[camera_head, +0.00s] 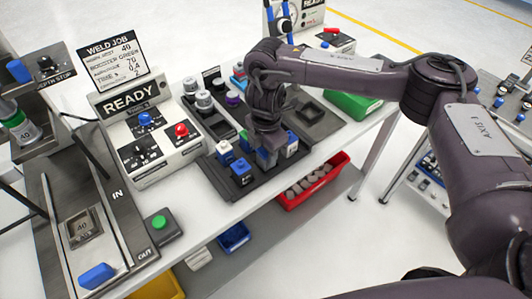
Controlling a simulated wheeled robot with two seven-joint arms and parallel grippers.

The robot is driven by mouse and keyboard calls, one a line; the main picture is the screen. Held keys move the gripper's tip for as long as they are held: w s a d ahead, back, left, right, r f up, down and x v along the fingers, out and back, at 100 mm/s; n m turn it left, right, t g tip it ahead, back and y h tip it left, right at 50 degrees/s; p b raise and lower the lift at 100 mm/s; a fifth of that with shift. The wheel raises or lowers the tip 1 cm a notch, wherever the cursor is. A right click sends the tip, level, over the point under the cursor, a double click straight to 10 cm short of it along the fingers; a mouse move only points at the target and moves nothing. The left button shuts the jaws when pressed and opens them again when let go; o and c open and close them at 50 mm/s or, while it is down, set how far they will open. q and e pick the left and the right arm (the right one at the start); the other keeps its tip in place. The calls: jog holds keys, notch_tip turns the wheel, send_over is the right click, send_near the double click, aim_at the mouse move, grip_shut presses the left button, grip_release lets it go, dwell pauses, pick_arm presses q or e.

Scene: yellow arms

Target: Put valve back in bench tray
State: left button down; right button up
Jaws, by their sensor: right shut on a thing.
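The dark bench tray (213,179) lies near the middle of the bench and holds several small blue, white and grey pieces, which look like valves. A white and blue piece (225,150) and a blue piece (241,170) stand in its left part. Another blue piece (292,141) stands at its right end. My right gripper (267,152) reaches down over the tray between these pieces. It is shut on a valve, mostly hidden by the fingers; whether it touches the tray floor I cannot tell. My left gripper is not in view.
A READY control box (160,150) with blue and red knobs stands left of the tray. A rack with round grey knobs (204,100) is behind it. A fixture with a steel plate (82,228) and a green button (160,222) is at left. A red bin (315,184) sits below.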

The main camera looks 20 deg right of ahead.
jog(key=shift+a+f, duration=0.1)
jog(key=shift+f, duration=0.05)
jog(key=shift+f, duration=0.15)
jog(key=o, duration=1)
notch_tip(320, 180, up, 12)
jog(key=shift+r+p, duration=0.25)
jog(key=shift+p, duration=0.25)
